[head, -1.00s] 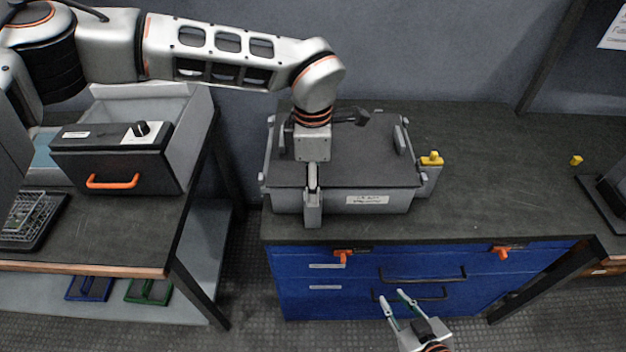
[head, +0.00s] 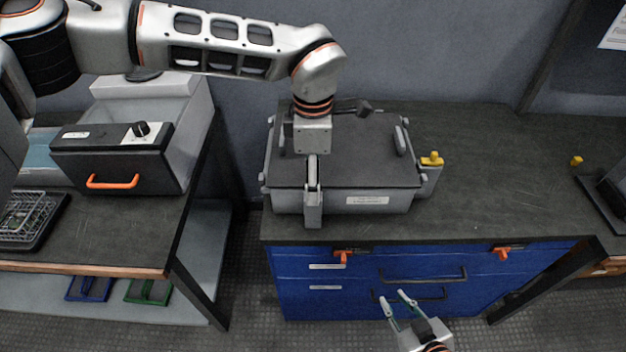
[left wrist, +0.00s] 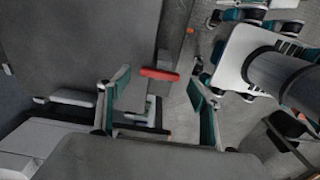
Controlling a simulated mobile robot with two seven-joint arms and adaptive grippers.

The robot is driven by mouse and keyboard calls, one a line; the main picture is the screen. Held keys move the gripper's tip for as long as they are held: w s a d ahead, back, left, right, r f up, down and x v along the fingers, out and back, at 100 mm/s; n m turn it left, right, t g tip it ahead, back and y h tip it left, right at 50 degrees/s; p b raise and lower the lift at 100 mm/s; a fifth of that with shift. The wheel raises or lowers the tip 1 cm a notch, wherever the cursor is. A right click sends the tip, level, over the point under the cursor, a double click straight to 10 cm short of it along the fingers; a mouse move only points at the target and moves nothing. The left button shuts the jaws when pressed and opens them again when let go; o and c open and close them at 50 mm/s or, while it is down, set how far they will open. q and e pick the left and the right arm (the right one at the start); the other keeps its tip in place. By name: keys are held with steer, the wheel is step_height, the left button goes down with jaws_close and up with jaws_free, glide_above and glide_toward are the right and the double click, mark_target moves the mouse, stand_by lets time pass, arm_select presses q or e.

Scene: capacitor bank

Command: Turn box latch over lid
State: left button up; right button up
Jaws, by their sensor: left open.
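A grey box with a dark lid (head: 360,160) stands on the counter. A grey latch piece (head: 400,140) shows on its right side, and another at the left is partly behind my arm. My left gripper (head: 314,212) points down at the box's front edge, left of the label. In the left wrist view its teal-padded fingers (left wrist: 158,108) are spread apart, with pale and dark parts between and beyond them. I cannot tell whether they touch a front latch. My right gripper (head: 402,302) is open and empty, low in front of the blue drawers.
A yellow-topped grey piece (head: 431,162) stands against the box's right side. Orange handles (head: 343,255) show on the blue cabinet (head: 450,285). A dark-fronted unit (head: 112,160) and a wire basket (head: 30,215) are on the left bench.

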arm_select(q)
step_height(320, 180, up, 10)
stand_by(0.4)
